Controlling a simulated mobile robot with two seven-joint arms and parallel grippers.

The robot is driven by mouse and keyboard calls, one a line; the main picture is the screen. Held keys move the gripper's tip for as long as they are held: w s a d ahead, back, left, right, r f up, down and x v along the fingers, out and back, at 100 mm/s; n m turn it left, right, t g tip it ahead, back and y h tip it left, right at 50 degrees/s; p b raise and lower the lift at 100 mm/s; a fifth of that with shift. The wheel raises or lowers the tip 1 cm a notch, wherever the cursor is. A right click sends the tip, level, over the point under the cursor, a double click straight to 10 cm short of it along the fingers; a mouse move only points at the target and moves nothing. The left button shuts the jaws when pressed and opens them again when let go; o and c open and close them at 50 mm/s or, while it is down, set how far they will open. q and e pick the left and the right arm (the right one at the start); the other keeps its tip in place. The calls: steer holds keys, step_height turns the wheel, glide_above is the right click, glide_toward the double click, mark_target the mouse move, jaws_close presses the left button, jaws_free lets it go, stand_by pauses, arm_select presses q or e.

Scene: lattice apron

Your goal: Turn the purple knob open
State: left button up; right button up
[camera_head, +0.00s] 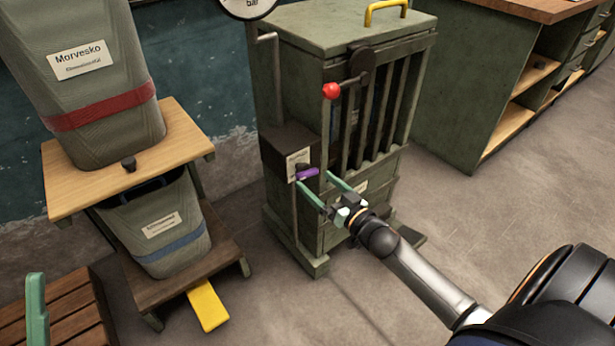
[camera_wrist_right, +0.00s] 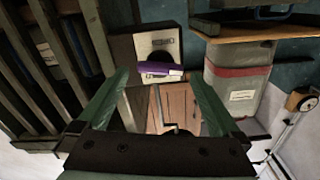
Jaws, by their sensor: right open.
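The purple knob (camera_head: 308,174) is a small bar-shaped handle on a dark box (camera_head: 286,150) at the left front of the green slatted cabinet. It also shows in the wrist view (camera_wrist_right: 160,69), lying across the picture on a pale plate with a dark round disc. My right gripper (camera_head: 316,181) is open, its two green fingers pointing at the knob, one on each side in the wrist view. No contact with the knob is clear. One green finger of what looks like my left gripper (camera_head: 36,308) shows at the bottom left; its other finger is not visible.
A red ball-ended lever (camera_head: 332,91) sticks out above the knob. A wooden stand (camera_head: 180,140) with grey bins is left of the cabinet, with a yellow pedal (camera_head: 208,305) below. A workbench (camera_head: 470,80) is at the right. Floor in front is clear.

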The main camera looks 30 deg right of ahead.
mark_target(309, 176)
steer(key=w, duration=0.3)
steer(key=shift+w+a+b, duration=0.15)
steer(key=shift+w+b, duration=0.2)
steer(key=shift+b, duration=0.05)
arm_select(q)
steer(key=shift+s+d+r+m+h, duration=0.1)
steer(key=shift+s+d+m+h, duration=0.05)
steer(key=shift+s+m+h, duration=0.55)
arm_select(e)
steer(key=shift+w, duration=0.5)
arm_select(q)
steer(key=shift+w, duration=0.1)
arm_select(e)
steer(key=shift+c, duration=0.4)
steer(key=c, duration=1.1)
steer(key=shift+r+n+p, duration=0.1)
steer(key=shift+n+p, duration=0.45)
steer(key=shift+n, duration=0.85)
steer(key=o, duration=1.2)
arm_select(q)
steer(key=shift+w+a+f+n+y, duration=0.1)
steer(key=shift+w+f+n+y, duration=0.05)
steer(key=shift+w+n+y, duration=0.3)
steer(key=shift+w+a+f+n+y, duration=0.15)
steer(key=shift+w+n+y, duration=0.15)
steer(key=shift+n+y, duration=0.15)
